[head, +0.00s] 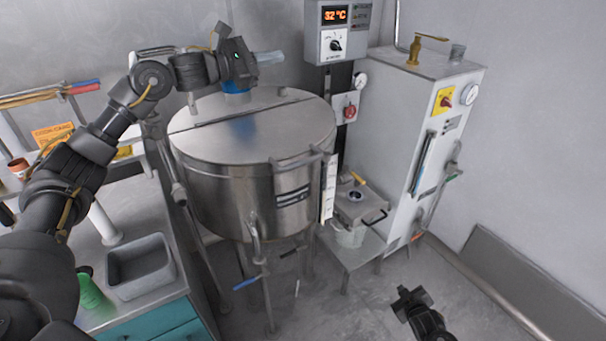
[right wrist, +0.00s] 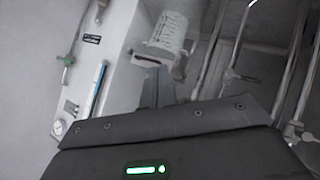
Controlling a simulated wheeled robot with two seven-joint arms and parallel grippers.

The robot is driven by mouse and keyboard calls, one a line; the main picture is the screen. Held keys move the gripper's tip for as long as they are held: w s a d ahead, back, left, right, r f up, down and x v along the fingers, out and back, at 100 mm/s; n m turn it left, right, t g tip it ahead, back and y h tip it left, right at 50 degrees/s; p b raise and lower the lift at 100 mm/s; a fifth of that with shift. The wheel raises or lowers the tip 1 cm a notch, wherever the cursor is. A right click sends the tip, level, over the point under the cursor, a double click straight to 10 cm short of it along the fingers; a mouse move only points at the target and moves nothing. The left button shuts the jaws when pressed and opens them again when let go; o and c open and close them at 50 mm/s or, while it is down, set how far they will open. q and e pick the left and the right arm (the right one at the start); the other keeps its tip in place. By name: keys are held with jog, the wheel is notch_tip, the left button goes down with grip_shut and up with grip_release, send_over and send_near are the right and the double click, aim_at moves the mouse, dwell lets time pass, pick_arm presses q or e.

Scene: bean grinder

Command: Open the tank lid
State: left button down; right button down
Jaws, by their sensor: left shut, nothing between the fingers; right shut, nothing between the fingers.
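A large steel tank (head: 235,205) stands in the middle of the head view on legs. Its round tank lid (head: 265,125) lies flat on top, with a straight seam across its back part. A bar handle (head: 298,161) sticks out at the lid's front right edge. My left gripper (head: 268,58) is shut and empty, above the back of the tank near a blue part, apart from the handle. My right gripper (head: 411,297) is shut and empty, low over the floor at the right front, well away from the tank. Its fingers also show in the right wrist view (right wrist: 158,85).
A white cabinet (head: 415,120) with a gauge stands right of the tank. A control box (head: 338,32) reading 32 °C hangs behind. A low stand holds a small metal device (head: 357,208). A counter with a grey bin (head: 140,266) is at left. Floor at front right is clear.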

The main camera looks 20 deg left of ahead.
jog(key=w+a+r+n+t+y, duration=0.1)
jog(key=w+a+r+n+y, duration=0.1)
jog(key=a+r+n, duration=0.55)
jog(key=w+a+r+n+y, duration=0.2)
jog(key=w+a+r, duration=0.15)
jog(key=r, duration=0.75)
jog(key=w+a+r+n+t+y, duration=0.1)
jog(key=a+r+n+y, duration=0.1)
jog(key=a+r+n, duration=0.55)
jog(key=s+a+r+n+g+y, duration=0.1)
jog(key=s+a+r+n, duration=0.3)
jog(key=n, duration=0.5)
jog(key=s+a+r+n+g+y, duration=0.1)
jog(key=s+a+r+n+y, duration=0.1)
jog(key=s+a+r+n, duration=0.3)
jog(key=s+n, duration=0.2)
jog(key=n, duration=0.2)
jog(key=shift+s+g, duration=0.25)
jog(key=shift+g, duration=0.05)
jog(key=shift+w+a, duration=0.1)
jog(key=shift+a, duration=0.05)
